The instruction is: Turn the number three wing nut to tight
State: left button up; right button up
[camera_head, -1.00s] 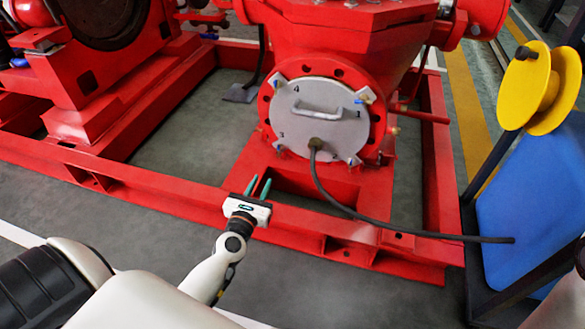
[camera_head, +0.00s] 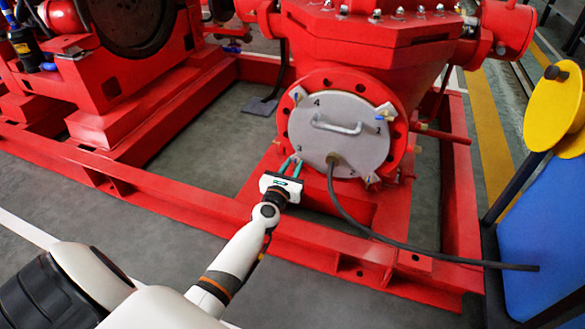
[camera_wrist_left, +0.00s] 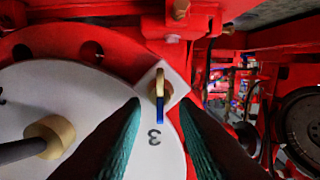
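The round grey cover plate (camera_head: 352,152) with a bar handle (camera_head: 337,126) sits on the red flange (camera_head: 284,122). In the left wrist view, the number three wing nut (camera_wrist_left: 160,92), with one brass and one blue wing, sits on a pale corner lug (camera_wrist_left: 149,79) beside the printed 3 (camera_wrist_left: 154,137). Its wings line up roughly lengthwise in that view. My left gripper (camera_head: 291,162) is open, its teal fingers either side of the wing nut in the wrist view (camera_wrist_left: 159,104), with no visible contact. My right gripper is out of view.
A black hose (camera_head: 352,215) runs from the plate's brass fitting (camera_wrist_left: 50,136) across the red base frame (camera_head: 330,250). Other wing nuts (camera_head: 380,118) sit around the plate's edge. A blue panel (camera_head: 540,235) and yellow discs (camera_head: 553,105) stand at the right.

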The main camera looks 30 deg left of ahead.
pick_arm(q)
jog(key=shift+c, duration=0.4)
grip_shut()
jog(key=shift+m, duration=0.3)
